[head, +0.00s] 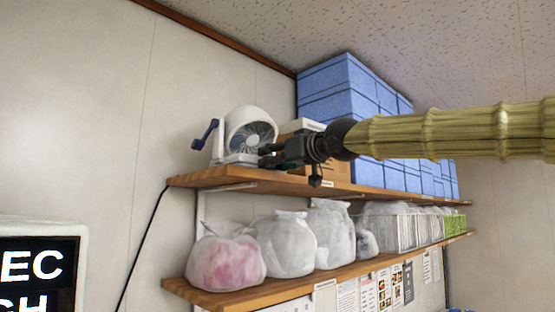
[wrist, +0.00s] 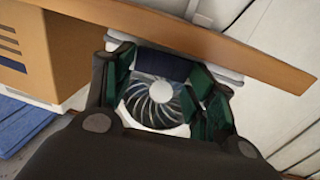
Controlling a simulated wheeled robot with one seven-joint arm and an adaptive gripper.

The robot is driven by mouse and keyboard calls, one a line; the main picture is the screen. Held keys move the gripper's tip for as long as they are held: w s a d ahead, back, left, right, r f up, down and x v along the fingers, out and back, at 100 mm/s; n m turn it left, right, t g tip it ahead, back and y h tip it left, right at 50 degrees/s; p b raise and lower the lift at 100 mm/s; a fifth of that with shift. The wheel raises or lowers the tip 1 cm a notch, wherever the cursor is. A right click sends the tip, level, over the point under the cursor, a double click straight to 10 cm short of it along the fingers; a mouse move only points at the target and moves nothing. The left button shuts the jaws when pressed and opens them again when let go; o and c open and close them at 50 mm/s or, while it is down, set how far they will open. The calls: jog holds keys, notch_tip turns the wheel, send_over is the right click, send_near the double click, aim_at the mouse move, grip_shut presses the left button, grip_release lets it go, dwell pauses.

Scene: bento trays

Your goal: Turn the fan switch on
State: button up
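A white desk fan (head: 250,133) with a round grille stands at the left end of the upper shelf. A dark blue lever-like part (head: 205,135) sticks out on its left side. My gripper (head: 266,156) is low at the fan's front right, close to its base. In the wrist view, the fan (wrist: 158,103) shows between the spread fingers of my gripper (wrist: 163,72). A dark blue block-like part (wrist: 163,66) lies between the fingertips. I cannot tell whether the fingers touch it or whether it is the switch.
The wooden upper shelf (head: 240,178) runs close below my gripper. A cardboard box (head: 333,171) and stacked blue boxes (head: 340,90) stand to the right, behind my arm. Open air lies in front of the shelves at left.

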jog(key=c, duration=0.4)
jog(key=shift+o, duration=0.2)
jog(key=shift+w+d+f+n+g+y, duration=0.1)
jog(key=shift+f+n+g+y, duration=0.05)
jog(key=shift+n+g+y, duration=0.2)
jog(key=shift+d+n+g+y, duration=0.1)
jog(key=shift+n+g+y, duration=0.65)
jog(key=shift+g+y, duration=0.15)
jog(key=o, duration=1)
jog(key=shift+w, duration=0.1)
jog(key=shift+d, duration=0.1)
jog(key=v, duration=1.2)
